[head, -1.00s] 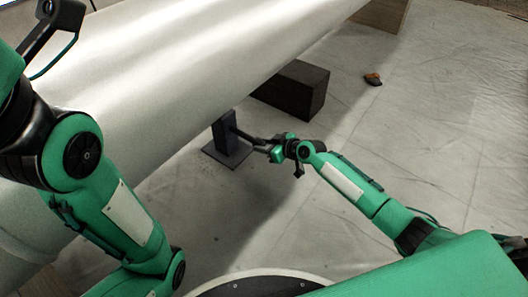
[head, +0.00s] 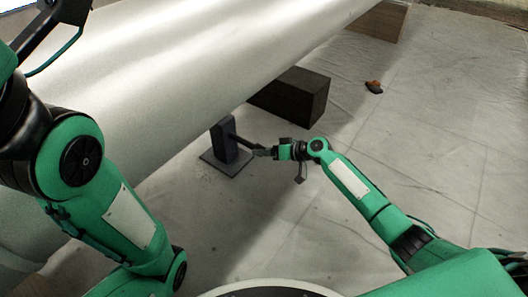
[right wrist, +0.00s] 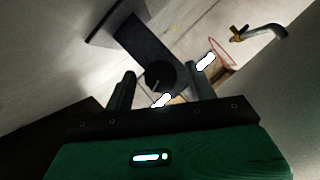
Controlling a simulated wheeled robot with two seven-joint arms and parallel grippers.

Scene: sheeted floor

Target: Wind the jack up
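The jack (head: 222,141) is a dark upright post on a flat square base plate (head: 228,163), standing on the floor beside the big pale cylinder (head: 190,60). A dark bar runs from its side towards my right gripper (head: 262,152). In the right wrist view the dark body of the jack (right wrist: 143,42) ends in a round black part (right wrist: 161,76) between the fingers of my right gripper (right wrist: 160,88). The fingers stand apart, with gaps showing beside that part. My left arm rises at the left edge; its gripper is out of view.
A dark block (head: 300,97) lies by the cylinder behind the jack, and a brown block (head: 380,20) is farther back. A small orange and dark object (head: 374,87) lies on the sheeted floor. The floor on the right is mostly clear.

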